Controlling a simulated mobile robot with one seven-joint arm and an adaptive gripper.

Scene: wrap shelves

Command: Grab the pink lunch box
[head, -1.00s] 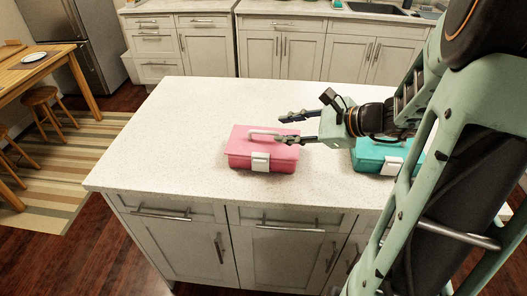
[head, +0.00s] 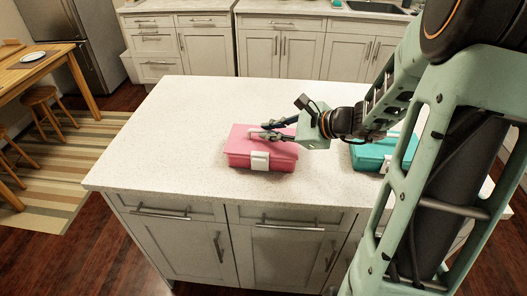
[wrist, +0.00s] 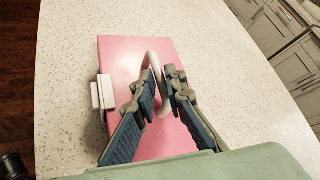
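The pink lunch box (head: 240,146) sits flat on the pale island top, with a white latch (head: 260,160) on its front. In the wrist view, the lunch box (wrist: 120,68) lies below my gripper (wrist: 161,82), and its white looped handle (wrist: 152,55) rises between the two fingers. My gripper (head: 262,131) is over the lid in the head view. Its fingers are drawn close together around the handle. Part of the handle is hidden behind the fingers.
A teal lunch box (head: 370,156) stands to the right on the island top (head: 170,130), partly hidden by my arm. The island top to the left is clear. A wooden table (head: 40,65) with stools is at the far left, and counters (head: 280,45) run along the back.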

